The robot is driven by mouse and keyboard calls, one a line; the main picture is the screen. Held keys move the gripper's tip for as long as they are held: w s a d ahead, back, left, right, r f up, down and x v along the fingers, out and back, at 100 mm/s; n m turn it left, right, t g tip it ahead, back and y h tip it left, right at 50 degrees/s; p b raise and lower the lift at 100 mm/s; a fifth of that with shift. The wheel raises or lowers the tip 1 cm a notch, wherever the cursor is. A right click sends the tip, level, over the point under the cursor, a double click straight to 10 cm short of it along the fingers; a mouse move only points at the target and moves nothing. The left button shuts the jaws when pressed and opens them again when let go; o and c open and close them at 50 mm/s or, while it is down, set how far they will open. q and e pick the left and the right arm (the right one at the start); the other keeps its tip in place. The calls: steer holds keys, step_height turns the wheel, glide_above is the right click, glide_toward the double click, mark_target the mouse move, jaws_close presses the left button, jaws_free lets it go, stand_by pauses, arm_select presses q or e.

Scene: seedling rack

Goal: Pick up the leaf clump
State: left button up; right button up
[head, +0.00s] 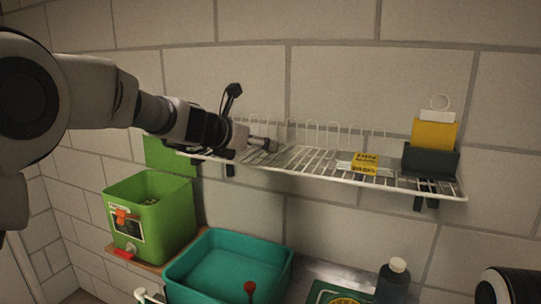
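My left arm reaches in from the left, and my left gripper (266,144) is at the left part of the white wire rack (315,163), at about the level of its wires. Its fingers are small and foreshortened, so I cannot tell whether they are open or shut, or whether they hold anything. I cannot make out a leaf clump; my gripper and wrist cover part of the rack's left end. My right gripper is not in view; only a dark rounded part of my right arm shows at the bottom right corner.
A yellow label card (364,163) lies on the rack. A dark holder (430,161) with a yellow block (434,134) stands at its right end. Below are a green bin (166,218), a teal tub (203,290) and a dark bottle (392,285). A brick wall stands behind.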

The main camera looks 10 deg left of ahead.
arm_select(q)
steer(key=shift+w+d, duration=0.2)
steer(key=shift+w, duration=0.25)
steer(key=x, duration=0.1)
steer(key=p+x, duration=0.1)
steer(key=x, duration=0.1)
steer(key=p+x, duration=0.1)
steer(key=shift+w+a, duration=0.2)
steer(key=shift+w, duration=0.2)
steer(key=shift+w+d+f, duration=0.1)
steer(key=shift+w+f, duration=0.25)
steer(key=shift+s+r, duration=0.1)
steer(key=shift+s, duration=0.15)
steer(key=c, duration=0.4)
steer(key=shift+r, duration=0.1)
steer(key=c, duration=0.4)
steer(key=shift+c, duration=0.3)
